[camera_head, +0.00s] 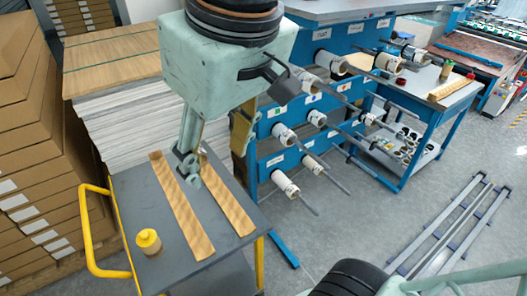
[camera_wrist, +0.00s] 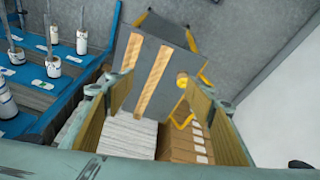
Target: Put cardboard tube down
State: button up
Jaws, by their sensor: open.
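In the head view one is the left tube (camera_head: 180,208), the other the right tube (camera_head: 228,197). In the wrist view the left one is the nearer strip (camera_wrist: 153,83) and the right one the shorter-looking strip (camera_wrist: 132,51). My gripper (camera_head: 213,165) is above the cart's far part, its fingers wide apart. In the wrist view nothing is held between the fingers (camera_wrist: 146,92). A finger covers part of the tubes' far ends in the head view.
A yellow-lidded container (camera_head: 148,241) stands left of the tubes on the cart. A yellow handle (camera_head: 87,230) edges the cart. Paper stacks (camera_head: 130,125) and cardboard boxes (camera_head: 25,150) stand behind and left. A blue rack (camera_head: 300,105) with protruding rods and rolls stands right.

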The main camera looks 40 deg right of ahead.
jog(key=shift+m, duration=0.7)
jog(key=s, duration=0.3)
jog(key=s+d, duration=0.1)
jog(key=s, duration=0.1)
jog(key=shift+s+r, duration=0.2)
jog(key=shift+s, duration=0.05)
